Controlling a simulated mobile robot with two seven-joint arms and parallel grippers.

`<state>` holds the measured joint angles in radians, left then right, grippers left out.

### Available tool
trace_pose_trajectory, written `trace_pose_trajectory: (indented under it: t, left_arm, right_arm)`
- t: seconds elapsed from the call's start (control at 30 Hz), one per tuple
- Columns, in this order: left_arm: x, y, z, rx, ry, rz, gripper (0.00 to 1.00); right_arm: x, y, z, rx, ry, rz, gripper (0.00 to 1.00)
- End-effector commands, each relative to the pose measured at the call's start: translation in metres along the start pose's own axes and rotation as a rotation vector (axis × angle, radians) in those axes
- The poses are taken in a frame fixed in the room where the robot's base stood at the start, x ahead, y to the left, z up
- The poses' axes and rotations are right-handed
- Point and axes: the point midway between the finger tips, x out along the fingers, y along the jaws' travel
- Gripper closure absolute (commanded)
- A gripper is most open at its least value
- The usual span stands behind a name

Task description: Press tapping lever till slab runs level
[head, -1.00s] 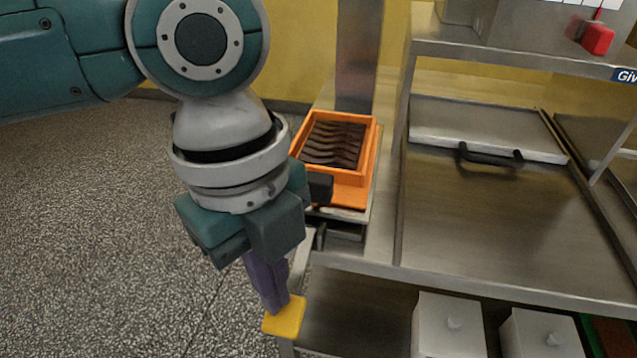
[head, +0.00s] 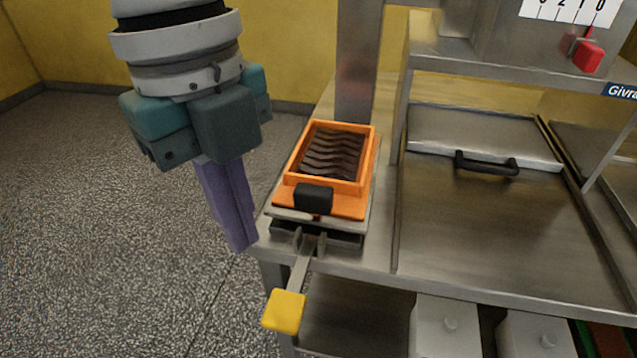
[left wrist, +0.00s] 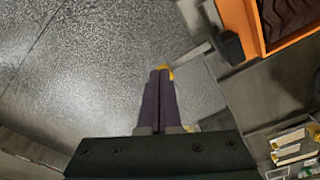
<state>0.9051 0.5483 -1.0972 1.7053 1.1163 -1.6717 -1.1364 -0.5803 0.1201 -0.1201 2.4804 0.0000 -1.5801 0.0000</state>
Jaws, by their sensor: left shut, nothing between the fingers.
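The tapping lever (head: 302,268) sticks out from the front of the tapping unit and ends in a yellow pad (head: 284,312). The dark brown slab (head: 333,152) lies in an orange mould (head: 368,165) on top, and its surface shows wavy ridges. My left gripper (head: 241,249) is shut and empty, its purple fingers pointing down. In the head view it is up and left of the yellow pad, apart from it. In the left wrist view the fingertips (left wrist: 160,72) cover most of the yellow pad (left wrist: 168,73). My right gripper is not in view.
A steel counter with a black-handled lid (head: 487,163) stands on the right. A scale with a red pointer (head: 587,56) is above it. White lidded bins (head: 448,328) sit on the lower shelf. Speckled floor on the left is clear.

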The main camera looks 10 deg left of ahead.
Motion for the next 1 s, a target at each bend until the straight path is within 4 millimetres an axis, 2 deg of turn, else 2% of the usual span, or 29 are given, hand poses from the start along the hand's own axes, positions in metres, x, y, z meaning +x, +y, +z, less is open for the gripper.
trace_pose_trajectory:
  t: [0.1,0.27,1.0]
  left_arm:
    - [-0.018,0.000,0.000,0.000,-0.001,-0.002,1.00]
    - [-0.029,0.000,0.000,0.000,-0.001,0.000,1.00]
    - [-0.030,0.000,0.000,0.000,0.000,0.001,1.00]
  right_arm:
    - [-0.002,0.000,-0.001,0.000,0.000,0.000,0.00]
    - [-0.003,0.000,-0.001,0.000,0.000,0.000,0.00]
    - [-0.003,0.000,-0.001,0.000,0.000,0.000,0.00]
